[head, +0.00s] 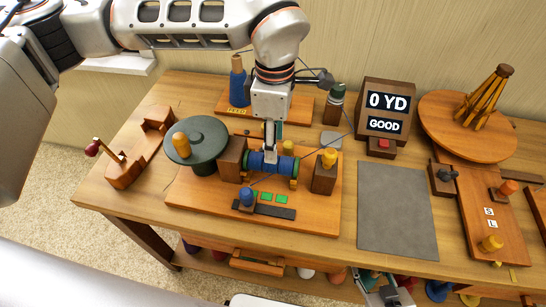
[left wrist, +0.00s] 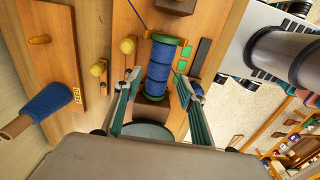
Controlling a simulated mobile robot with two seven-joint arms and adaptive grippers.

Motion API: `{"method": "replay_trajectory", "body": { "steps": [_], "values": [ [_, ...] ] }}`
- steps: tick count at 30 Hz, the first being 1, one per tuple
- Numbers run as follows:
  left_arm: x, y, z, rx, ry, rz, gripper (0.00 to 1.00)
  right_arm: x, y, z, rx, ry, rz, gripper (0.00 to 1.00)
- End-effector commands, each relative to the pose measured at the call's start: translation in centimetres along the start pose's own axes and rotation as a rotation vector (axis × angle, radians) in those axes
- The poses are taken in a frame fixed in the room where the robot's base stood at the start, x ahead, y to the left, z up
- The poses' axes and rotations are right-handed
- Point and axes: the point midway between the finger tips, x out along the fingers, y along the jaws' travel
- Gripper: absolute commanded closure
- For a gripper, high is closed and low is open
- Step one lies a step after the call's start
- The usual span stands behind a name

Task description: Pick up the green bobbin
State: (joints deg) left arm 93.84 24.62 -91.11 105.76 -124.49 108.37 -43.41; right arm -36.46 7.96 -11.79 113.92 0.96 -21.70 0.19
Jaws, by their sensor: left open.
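The green bobbin, wound with blue yarn (head: 256,161), lies horizontally on the winder between two dark brown wooden blocks. In the left wrist view (left wrist: 160,66) its green end flanges show at both ends of the blue winding. My left gripper (head: 270,157) is over it, pointing down. In the left wrist view the gripper (left wrist: 158,77) is open, one finger on each side of the bobbin; I cannot tell whether they touch it. My right gripper (head: 388,292) shows partly at the bottom edge, away from the bobbin; its jaw state is unclear.
A dark green wheel (head: 205,139) with a yellow knob stands left of the bobbin. A blue yarn cone (head: 238,88) stands behind on the feed board. A display (head: 386,112) reads "0 YD GOOD". A bare grey mat (head: 396,208) lies to the right.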

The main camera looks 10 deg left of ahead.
Motion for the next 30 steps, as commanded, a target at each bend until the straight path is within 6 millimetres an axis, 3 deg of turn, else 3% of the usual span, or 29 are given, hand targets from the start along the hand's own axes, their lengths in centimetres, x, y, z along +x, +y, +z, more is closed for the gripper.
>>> {"method": "replay_trajectory", "body": {
  "steps": [16, 26, 30],
  "values": [
    [6.7, 0.1, -0.7, -0.001, -0.003, -0.006, 0.59, -0.1, -0.1, 0.6, -0.002, -0.009, -0.002, 0.60],
    [7.2, 0.1, -0.6, -0.001, -0.003, -0.004, 0.59, -0.1, -0.1, 0.4, -0.003, -0.006, -0.002, 0.60],
    [7.2, 0.1, -0.6, -0.001, -0.004, -0.004, 0.93, 0.0, -0.1, 0.3, -0.003, -0.004, -0.001, 0.60]
  ]
}}
